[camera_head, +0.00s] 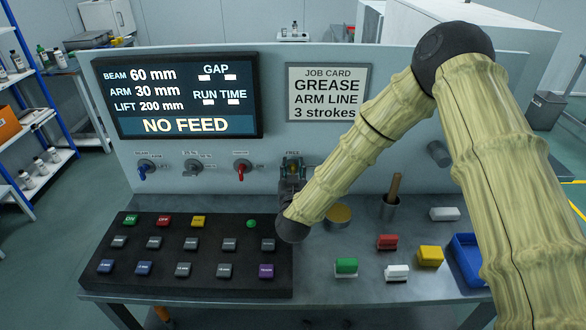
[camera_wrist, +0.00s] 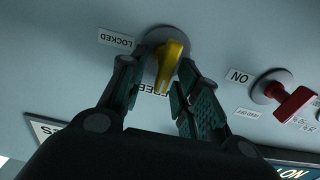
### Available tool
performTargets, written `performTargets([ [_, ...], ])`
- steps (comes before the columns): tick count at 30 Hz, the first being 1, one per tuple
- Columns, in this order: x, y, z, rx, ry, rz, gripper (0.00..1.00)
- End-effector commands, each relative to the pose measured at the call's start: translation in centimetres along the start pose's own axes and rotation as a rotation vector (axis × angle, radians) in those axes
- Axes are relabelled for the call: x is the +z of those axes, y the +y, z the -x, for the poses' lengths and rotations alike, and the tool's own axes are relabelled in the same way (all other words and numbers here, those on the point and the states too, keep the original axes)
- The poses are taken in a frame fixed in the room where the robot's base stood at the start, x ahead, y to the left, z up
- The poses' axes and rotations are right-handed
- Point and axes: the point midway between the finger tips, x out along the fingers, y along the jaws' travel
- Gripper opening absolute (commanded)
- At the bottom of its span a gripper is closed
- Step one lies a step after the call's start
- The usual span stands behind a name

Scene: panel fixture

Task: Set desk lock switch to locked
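The desk lock switch is a yellow knob (camera_wrist: 171,62) on a grey round base. In the wrist view its narrow end points down toward the FREE label (camera_wrist: 150,88), which is partly hidden by my fingers. The LOCKED label (camera_wrist: 116,40) is at upper left of the knob. My gripper (camera_wrist: 157,80) is open, with one finger on each side of the knob; the right finger is very close, and I cannot tell if it touches. In the head view my gripper (camera_head: 291,182) is at the panel below the FREE label (camera_head: 292,153) and mostly covers the switch.
A red knob (camera_wrist: 290,102) sits right of the switch in the wrist view, and left of it in the head view (camera_head: 241,168). A black button console (camera_head: 190,260) lies below. Coloured blocks, a cup (camera_head: 389,210) and a blue tray (camera_head: 464,262) stand on the desk.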

Motion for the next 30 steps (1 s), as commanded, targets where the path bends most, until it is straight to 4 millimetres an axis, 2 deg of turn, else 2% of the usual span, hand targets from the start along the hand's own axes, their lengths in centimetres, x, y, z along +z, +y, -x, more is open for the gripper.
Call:
performTargets([
  [4, -0.05, -0.01, 0.03, 0.000, 0.000, 0.000, 0.30],
  [9, -0.05, 0.00, 0.04, 0.000, 0.000, 0.000, 0.00],
  [20, 0.06, 0.07, 0.05, 0.000, 0.000, -0.024, 0.00],
  [30, 0.42, 0.55, 0.04, 0.002, 0.000, -0.219, 0.00],
])
